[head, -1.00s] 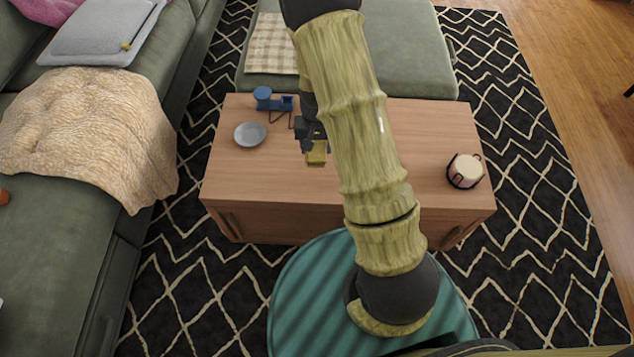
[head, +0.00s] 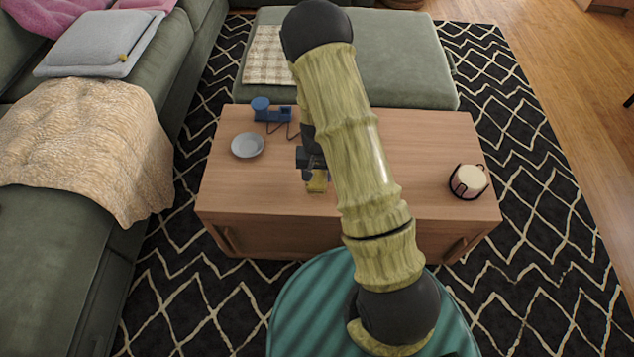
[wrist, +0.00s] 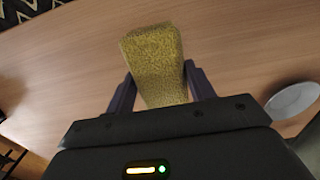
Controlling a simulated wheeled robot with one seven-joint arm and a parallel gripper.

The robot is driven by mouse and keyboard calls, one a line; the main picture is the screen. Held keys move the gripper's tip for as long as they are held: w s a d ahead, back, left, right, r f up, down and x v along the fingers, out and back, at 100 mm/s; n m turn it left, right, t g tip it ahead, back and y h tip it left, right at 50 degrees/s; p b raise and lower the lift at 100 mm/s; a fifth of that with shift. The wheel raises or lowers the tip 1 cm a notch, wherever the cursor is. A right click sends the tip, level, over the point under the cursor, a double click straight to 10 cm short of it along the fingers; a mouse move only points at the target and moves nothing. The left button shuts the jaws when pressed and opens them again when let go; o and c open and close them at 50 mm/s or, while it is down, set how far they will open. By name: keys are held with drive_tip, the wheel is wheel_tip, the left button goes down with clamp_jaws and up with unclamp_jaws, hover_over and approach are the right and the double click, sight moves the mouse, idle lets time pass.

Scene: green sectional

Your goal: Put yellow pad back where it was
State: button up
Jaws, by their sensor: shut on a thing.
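The yellow pad (wrist: 155,62) is a small textured yellow block. My gripper (wrist: 160,90) is shut on it, with one dark finger against each side, in the wrist view. In the head view the yellow pad (head: 317,182) shows below my gripper (head: 314,172), over the front middle of the wooden table (head: 260,190). I cannot tell whether the pad touches the tabletop. My arm hides part of the table to the right of the pad.
A grey-blue dish (head: 247,145) and a blue object (head: 268,110) with a dark stand are on the table's left. A cream candle in a dark holder (head: 468,181) is at the right. A green ottoman (head: 400,60) is behind. The left front tabletop is clear.

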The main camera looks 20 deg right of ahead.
sight(316, 181)
drive_tip(key=shift+a, duration=0.1)
drive_tip(key=shift+f+b, duration=0.6)
drive_tip(key=shift+f, duration=1.2)
drive_tip(key=shift+f, duration=0.15)
drive_tip(key=o, duration=1)
drive_tip(key=shift+o, duration=0.2)
wheel_tip(316, 181, up, 12)
drive_tip(key=p, duration=0.4)
